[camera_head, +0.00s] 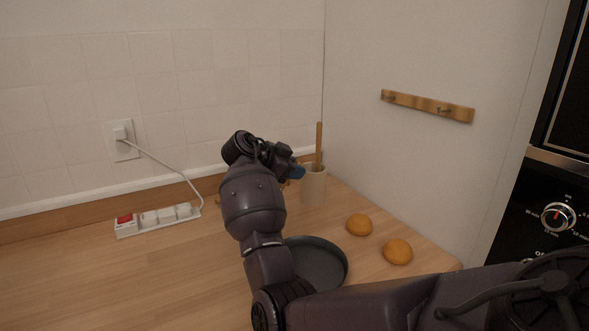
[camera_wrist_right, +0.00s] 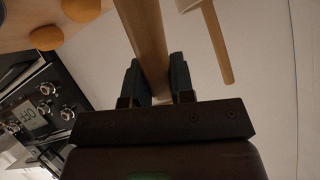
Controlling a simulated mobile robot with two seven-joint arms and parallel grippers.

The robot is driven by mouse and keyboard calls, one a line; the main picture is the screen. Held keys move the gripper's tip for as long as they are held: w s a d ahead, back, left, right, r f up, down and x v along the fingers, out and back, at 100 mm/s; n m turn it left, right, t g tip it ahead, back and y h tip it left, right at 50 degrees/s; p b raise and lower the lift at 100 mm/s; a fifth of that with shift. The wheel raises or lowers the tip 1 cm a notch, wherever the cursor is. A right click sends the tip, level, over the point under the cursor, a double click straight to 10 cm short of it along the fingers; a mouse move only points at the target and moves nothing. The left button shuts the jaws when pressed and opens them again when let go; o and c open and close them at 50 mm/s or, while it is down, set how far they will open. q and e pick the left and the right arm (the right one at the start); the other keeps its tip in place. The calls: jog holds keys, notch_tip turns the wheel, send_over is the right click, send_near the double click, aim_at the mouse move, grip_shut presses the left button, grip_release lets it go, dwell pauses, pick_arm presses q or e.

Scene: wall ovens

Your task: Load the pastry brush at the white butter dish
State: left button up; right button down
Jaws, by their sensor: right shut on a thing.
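My right gripper (camera_head: 296,168) is at the back of the counter, just left of a cream crock. In the right wrist view, its two dark fingers (camera_wrist_right: 155,78) are shut on a wooden handle (camera_wrist_right: 147,30), which I take to be the pastry brush. The handle runs out of the top of that view, so its bristles do not show. In the head view the held brush is mostly hidden behind the gripper and forearm. I cannot make out the white butter dish in either view; my arm covers part of the counter. My left gripper is not in view.
The cream crock (camera_head: 313,188) holds an upright wooden utensil (camera_head: 319,145). A dark round pan (camera_head: 322,262) and two buns (camera_head: 359,225) (camera_head: 397,251) lie on the counter. A power strip (camera_head: 158,219) is at the left; the counter's front left is clear. An oven (camera_head: 540,220) stands right.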

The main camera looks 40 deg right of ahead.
jog(key=shift+r+p, duration=1.15)
jog(key=shift+r, duration=2.35)
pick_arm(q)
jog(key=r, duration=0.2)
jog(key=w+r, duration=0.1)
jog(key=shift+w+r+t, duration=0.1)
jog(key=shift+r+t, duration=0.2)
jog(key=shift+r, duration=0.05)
pick_arm(e)
jog(key=shift+s+f, duration=0.1)
